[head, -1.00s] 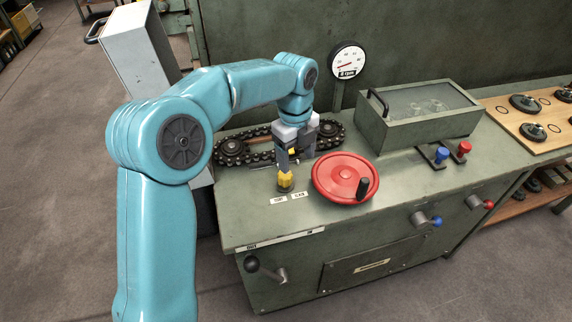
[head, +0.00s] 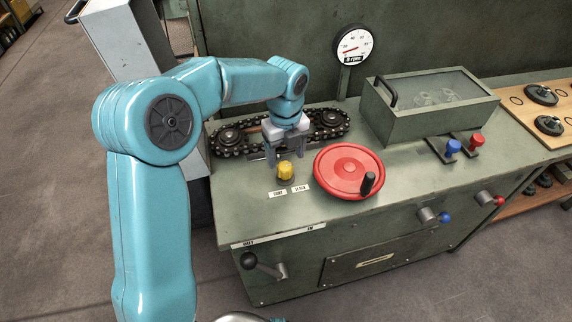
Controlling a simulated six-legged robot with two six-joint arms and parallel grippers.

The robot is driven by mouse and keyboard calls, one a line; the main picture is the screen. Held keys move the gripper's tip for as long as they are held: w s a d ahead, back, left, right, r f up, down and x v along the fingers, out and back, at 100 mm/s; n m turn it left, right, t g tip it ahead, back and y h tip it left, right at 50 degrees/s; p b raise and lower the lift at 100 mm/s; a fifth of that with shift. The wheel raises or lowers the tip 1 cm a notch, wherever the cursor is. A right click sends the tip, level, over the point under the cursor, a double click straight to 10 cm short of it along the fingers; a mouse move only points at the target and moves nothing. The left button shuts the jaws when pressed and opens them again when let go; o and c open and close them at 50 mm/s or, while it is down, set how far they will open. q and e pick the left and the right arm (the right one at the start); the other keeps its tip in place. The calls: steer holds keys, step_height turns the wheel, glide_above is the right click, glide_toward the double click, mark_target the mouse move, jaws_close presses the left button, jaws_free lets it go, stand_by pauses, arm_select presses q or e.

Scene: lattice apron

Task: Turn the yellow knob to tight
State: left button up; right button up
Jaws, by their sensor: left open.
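The yellow knob (head: 286,171) stands on the green bench top in the head view, left of the red handwheel. Two small white labels lie in front of it: the left one (head: 278,194) seems to read TIGHT, the right one (head: 300,189) SLACK. I cannot make out which label the knob points to. My left gripper (head: 286,157) is open, pointing down, with its fingers apart just above and behind the knob. The knob's top shows clear of the fingers; I cannot tell whether they touch it. My right gripper is not in view.
The red handwheel (head: 345,171) with a black handle is close on the right. A chain on sprockets (head: 330,118) runs behind my gripper. A dial gauge (head: 354,45) and a green lidded box (head: 430,105) stand further back. Blue (head: 453,147) and red (head: 476,140) levers are to the right.

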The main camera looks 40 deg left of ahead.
mark_target(285, 166)
arm_select(q)
step_height(285, 166, down, 4)
steer(key=shift+a+r, duration=0.1)
steer(key=shift+a, duration=0.05)
steer(key=shift+f, duration=0.3)
steer(key=c, duration=1.1)
steer(key=shift+o, duration=0.2)
